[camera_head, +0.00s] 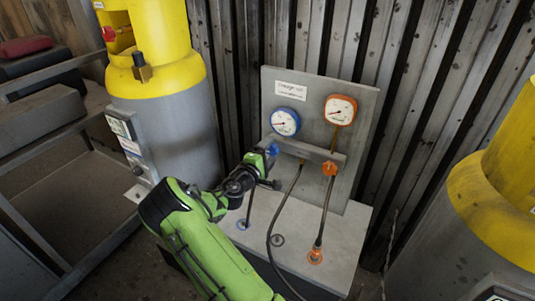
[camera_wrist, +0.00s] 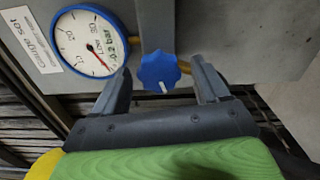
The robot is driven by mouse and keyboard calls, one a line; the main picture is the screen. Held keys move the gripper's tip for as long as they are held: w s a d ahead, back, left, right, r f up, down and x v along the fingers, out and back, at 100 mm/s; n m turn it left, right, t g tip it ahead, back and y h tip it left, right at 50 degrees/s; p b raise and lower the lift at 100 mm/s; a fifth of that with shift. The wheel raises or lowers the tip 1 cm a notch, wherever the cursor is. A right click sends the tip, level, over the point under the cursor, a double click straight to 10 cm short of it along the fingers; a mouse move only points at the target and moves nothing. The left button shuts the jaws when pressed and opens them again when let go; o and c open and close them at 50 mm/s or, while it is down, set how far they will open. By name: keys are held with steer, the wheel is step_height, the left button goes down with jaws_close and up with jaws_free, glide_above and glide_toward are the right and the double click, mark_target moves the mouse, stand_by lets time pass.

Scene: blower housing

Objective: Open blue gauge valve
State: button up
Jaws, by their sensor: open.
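The blue valve knob (camera_wrist: 160,72) sits between the two fingers of my gripper (camera_wrist: 162,88) in the wrist view, with a gap on each side. The knob has a lobed rim and a white mark on its face. In the head view the knob (camera_head: 272,150) shows just past the end of my gripper (camera_head: 268,157), partly covered by it. The blue-rimmed gauge (camera_head: 285,121) is above the knob on the grey panel. It also shows in the wrist view (camera_wrist: 88,40), with a red needle. My gripper is open and holds nothing.
An orange gauge (camera_head: 340,110) and an orange knob (camera_head: 330,168) are to the right on the same panel (camera_head: 362,130). Dark hoses hang below. Yellow-topped cylinders stand left (camera_head: 165,110) and right (camera_head: 480,200). A pale base block (camera_head: 340,225) lies below the panel.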

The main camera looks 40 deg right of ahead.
steer(key=v, duration=1.5)
steer(key=shift+a+b, duration=0.4)
steer(key=shift+s+d, duration=0.1)
steer(key=shift+s, duration=0.1)
